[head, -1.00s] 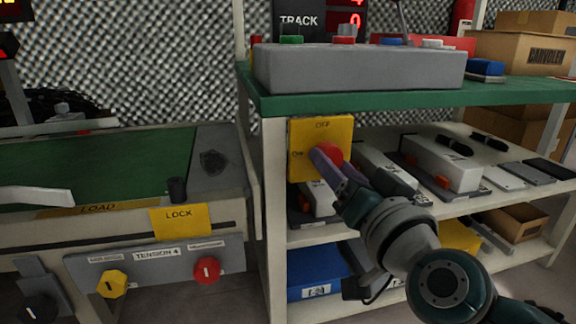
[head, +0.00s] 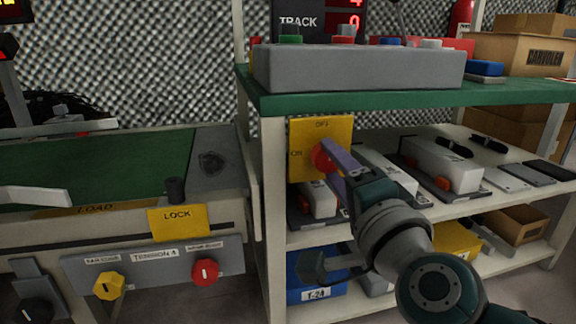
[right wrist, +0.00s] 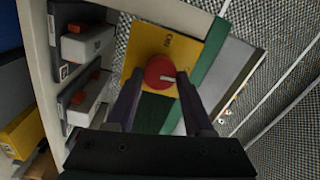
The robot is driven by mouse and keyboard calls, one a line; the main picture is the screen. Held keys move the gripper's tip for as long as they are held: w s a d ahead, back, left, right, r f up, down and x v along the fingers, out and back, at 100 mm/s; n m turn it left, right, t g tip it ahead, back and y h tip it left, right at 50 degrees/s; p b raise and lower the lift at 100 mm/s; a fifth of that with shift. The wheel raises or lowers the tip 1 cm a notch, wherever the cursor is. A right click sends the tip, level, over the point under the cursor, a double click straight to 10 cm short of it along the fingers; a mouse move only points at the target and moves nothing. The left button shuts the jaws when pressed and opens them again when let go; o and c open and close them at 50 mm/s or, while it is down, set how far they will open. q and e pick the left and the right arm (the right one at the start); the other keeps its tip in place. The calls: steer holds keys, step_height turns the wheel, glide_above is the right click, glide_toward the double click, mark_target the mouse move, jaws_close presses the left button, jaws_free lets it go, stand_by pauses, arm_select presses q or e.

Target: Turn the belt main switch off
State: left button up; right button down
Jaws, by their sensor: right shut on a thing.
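The main switch is a red round knob (head: 321,158) on a yellow plate (head: 342,127) at the left end of the shelf unit, under the green top. The plate reads OFF at the top and ON at the left. My right gripper (head: 333,166) reaches it from the right and is shut on the knob. In the right wrist view the knob (right wrist: 159,71) sits between the two purple fingertips, with a pale mark on its face, in front of the plate (right wrist: 188,50). The fingers hide part of the knob in the head view. My left gripper is not in view.
A grey button box (head: 358,70) stands on the green shelf top (head: 400,98). Shelves below hold grey-white devices (head: 443,160) and a blue bin (head: 305,285). At left, the belt table carries a yellow LOCK label (head: 178,223), a yellow knob (head: 108,285) and another red knob (head: 205,272).

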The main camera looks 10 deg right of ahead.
steer(key=shift+m, duration=0.5)
steer(key=shift+c, duration=1.4)
jaws_free()
steer(key=s+p, duration=0.3)
steer(key=s, duration=0.7)
steer(key=shift+d+f, duration=0.15)
steer(key=shift+f, duration=0.1)
